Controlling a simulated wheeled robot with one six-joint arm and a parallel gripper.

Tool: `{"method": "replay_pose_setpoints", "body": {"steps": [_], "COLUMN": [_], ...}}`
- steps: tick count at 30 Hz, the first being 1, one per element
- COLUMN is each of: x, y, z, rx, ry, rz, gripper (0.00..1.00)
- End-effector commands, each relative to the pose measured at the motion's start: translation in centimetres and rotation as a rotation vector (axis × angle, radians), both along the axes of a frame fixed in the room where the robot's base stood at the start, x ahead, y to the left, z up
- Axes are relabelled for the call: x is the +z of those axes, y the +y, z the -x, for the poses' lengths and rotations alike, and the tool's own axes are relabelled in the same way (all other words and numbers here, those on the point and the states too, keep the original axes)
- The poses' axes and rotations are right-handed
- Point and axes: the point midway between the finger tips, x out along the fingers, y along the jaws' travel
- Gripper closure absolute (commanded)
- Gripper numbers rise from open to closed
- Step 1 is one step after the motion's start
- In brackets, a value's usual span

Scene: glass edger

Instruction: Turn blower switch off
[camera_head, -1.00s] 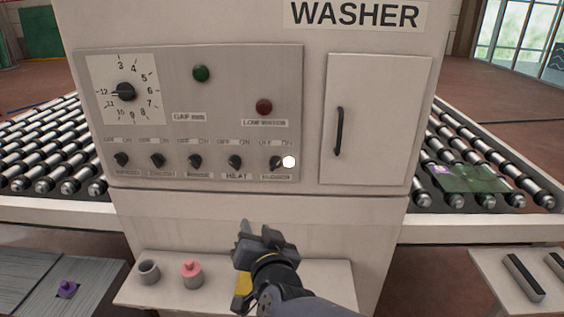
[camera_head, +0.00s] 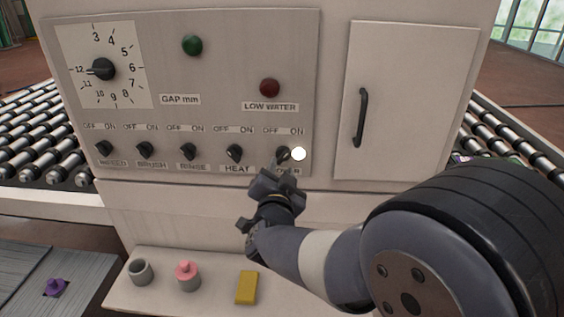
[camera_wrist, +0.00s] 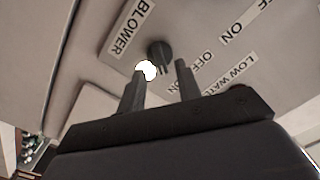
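The blower switch (camera_head: 283,154) is the rightmost dark knob in the row on the washer panel, under an OFF ON label. A bright white spot sits at its right side. Its name label is partly hidden by my gripper (camera_head: 270,180) in the head view. In the wrist view the blower switch (camera_wrist: 160,53) shows beside the BLOWER label (camera_wrist: 131,29). My gripper (camera_wrist: 158,82) is open there, its two fingers apart and pointing at the switch. The knob is just beyond the fingertips, with nothing between the fingers.
The other knobs, including the heat switch (camera_head: 235,153), stand in a row to the left. A cabinet door with a black handle (camera_head: 361,118) is to the right.

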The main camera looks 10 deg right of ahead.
Motion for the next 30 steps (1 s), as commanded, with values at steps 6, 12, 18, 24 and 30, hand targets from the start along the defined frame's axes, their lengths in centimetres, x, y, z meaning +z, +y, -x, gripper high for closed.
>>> {"method": "replay_pose_setpoints", "body": {"steps": [6, 12, 18, 24, 30], "x": [0.0, 0.0, 0.0, 0.0, 0.0], "y": [-0.9, -1.1, -1.1, -1.0, -1.0], "z": [-2.5, -3.2, -3.2, -3.2, -3.2], "rx": [-0.002, 0.001, 0.001, 0.001, 0.001], "ry": [0.001, 0.001, 0.001, 0.001, 0.001], "rz": [0.001, 0.001, 0.001, 0.001, 0.001], "gripper": [0.67, 0.67, 0.67, 0.83, 0.99]}}
